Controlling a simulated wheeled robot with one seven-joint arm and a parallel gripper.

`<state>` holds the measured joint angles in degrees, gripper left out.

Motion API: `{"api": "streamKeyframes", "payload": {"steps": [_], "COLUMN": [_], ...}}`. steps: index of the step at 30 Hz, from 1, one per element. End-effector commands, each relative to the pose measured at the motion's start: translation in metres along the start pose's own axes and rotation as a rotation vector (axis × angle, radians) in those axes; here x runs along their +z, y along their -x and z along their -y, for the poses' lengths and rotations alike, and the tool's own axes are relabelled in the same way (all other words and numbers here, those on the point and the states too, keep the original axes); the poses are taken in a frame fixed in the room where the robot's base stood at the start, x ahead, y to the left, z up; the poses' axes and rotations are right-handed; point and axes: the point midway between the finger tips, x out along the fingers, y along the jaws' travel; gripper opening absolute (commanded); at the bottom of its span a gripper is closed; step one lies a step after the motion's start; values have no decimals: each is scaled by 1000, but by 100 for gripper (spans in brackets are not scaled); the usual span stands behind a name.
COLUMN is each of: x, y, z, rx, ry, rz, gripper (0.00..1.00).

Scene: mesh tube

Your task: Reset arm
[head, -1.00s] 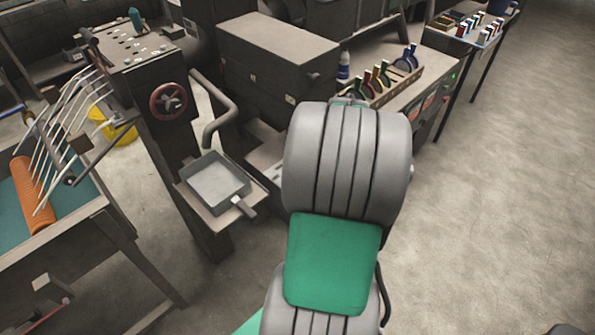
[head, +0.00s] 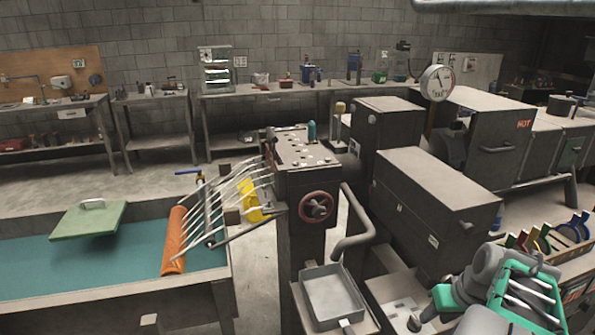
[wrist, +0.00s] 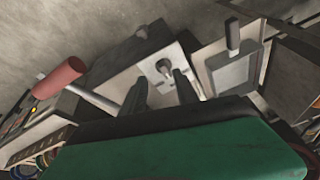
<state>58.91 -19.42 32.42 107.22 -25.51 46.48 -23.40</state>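My arm (head: 525,295), grey and green, is at the lower right of the head view, low beside the dark machine. My gripper (wrist: 160,82) shows in the wrist view as two dark fingers standing apart, with nothing held between them. Beyond the fingers is a light plate with a round grey fitting (wrist: 165,67). I cannot make out the fingertips in the head view. An orange mesh tube (head: 174,240) lies in the teal-floored trough at the left, beside several white rods.
The machine with a red handwheel (head: 317,207) stands mid-view, a grey tray (head: 332,292) below it. A large dark box (head: 437,205) stands close to my arm. A rack of coloured tools (head: 540,240) is at the right. A green lid (head: 88,220) is over the trough.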

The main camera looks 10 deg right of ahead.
Motion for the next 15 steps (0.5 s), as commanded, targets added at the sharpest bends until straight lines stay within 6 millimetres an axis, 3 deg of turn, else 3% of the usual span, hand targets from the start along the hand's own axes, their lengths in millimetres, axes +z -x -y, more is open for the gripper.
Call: {"api": "streamKeyframes", "payload": {"steps": [3, 6, 10, 15], "x": [52, 90, 105, 100], "y": [-17, -12, -3, 5], "z": [2, 5, 40, 90], "rx": [18, 79, 141, 167], "ry": [-281, -484, -522, -373], "rz": [118, 184, 222, 210], "gripper": [36, 36, 36, 36]}}
